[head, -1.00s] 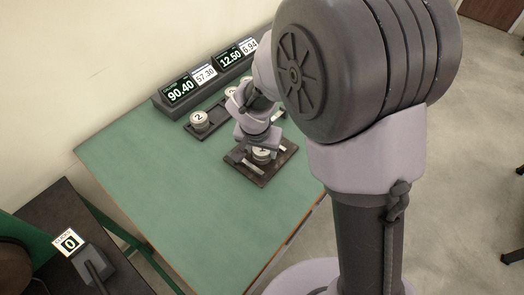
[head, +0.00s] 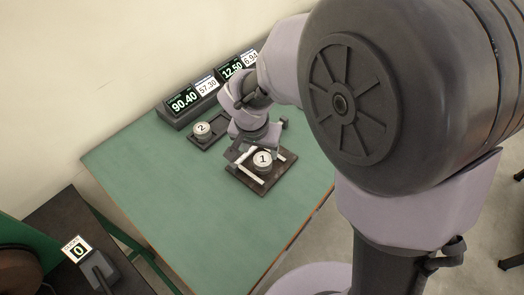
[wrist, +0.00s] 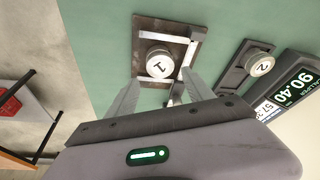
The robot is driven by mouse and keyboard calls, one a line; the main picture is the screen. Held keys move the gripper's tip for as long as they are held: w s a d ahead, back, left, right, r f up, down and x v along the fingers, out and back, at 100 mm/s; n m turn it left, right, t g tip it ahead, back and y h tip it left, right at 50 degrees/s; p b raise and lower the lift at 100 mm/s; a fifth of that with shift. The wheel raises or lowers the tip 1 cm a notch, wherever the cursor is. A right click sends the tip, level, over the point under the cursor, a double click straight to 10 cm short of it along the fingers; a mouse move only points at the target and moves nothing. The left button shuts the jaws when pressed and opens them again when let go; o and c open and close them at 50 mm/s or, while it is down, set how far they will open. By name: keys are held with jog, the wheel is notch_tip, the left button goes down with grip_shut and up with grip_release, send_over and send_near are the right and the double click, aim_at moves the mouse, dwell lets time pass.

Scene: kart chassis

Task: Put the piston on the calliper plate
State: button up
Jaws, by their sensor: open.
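A round pale piston (head: 263,160) marked 1 stands upright on the dark calliper plate (head: 243,179), beside its pale bars. In the wrist view the piston (wrist: 159,64) sits on the plate (wrist: 146,23), just beyond my fingertips. My gripper (head: 243,153) is open and empty, to the left of the piston in the head view. The two fingers of my gripper (wrist: 162,80) are spread in the wrist view, with no contact visible. A second piston (head: 202,128) marked 2 stands in a dark tray (head: 218,139) behind.
A bank of number displays (head: 183,102) lines the back edge of the green table (head: 170,195). The table's front left is clear. My arm covers the right.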

jog(key=s+d+r+y, duration=0.1)
jog(key=s+d+r, duration=0.25)
jog(key=r, duration=0.25)
jog(key=s+d+r, duration=0.2)
jog(key=s+r, duration=0.3)
jog(key=r, duration=0.1)
jog(key=s+d+r+t+y, duration=0.1)
jog(key=s+r+t+y, duration=0.1)
jog(key=s, duration=0.8)
jog(key=shift+s+r+t, duration=0.25)
jog(key=shift+r+t, duration=0.05)
jog(key=shift+r, duration=0.5)
